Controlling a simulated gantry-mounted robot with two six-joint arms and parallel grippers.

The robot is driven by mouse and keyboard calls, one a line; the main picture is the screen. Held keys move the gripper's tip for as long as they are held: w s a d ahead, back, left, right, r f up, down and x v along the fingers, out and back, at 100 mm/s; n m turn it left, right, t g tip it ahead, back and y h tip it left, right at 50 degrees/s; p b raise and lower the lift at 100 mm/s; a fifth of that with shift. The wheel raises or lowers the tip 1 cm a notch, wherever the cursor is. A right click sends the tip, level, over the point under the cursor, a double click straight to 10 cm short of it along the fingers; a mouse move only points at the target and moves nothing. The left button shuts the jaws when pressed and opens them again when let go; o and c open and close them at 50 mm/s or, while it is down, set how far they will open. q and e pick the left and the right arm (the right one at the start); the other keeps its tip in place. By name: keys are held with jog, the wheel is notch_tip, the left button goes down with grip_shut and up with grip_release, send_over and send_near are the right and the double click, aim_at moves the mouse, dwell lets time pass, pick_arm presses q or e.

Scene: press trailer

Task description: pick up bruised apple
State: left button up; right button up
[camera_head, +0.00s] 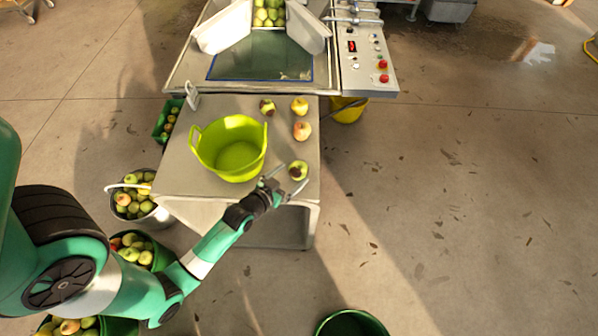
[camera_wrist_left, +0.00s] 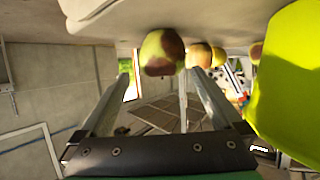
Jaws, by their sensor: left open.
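A bruised apple (camera_head: 298,170), green-yellow with a large brown patch, sits near the front right corner of the metal table (camera_head: 180,175). My left gripper (camera_head: 290,177) reaches in from the front left and is open, its fingers pointing at this apple. In the left wrist view the apple (camera_wrist_left: 161,52) shows at the fingertips, between the two spread fingers (camera_wrist_left: 163,68); I cannot tell if they touch it. Another apple with a dark brown patch (camera_head: 267,107) lies at the back of the table. My right gripper is not in view.
A lime-green tub (camera_head: 232,150) stands left of the gripper, and is close by in the wrist view (camera_wrist_left: 292,85). A yellow apple (camera_head: 299,106) and a reddish apple (camera_head: 302,131) lie farther back. Apple-filled buckets (camera_head: 140,198) stand on the floor left. A green bucket (camera_head: 350,324) stands in front.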

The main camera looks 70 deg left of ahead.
aim_at(294, 172)
pick_arm(q)
jog(key=b+x, duration=0.2)
jog(key=x, duration=0.3)
jog(key=shift+w+a+f, duration=0.1)
jog(key=shift+a+f, duration=0.05)
jog(key=shift+a, duration=0.2)
jog(key=shift+c, duration=0.3)
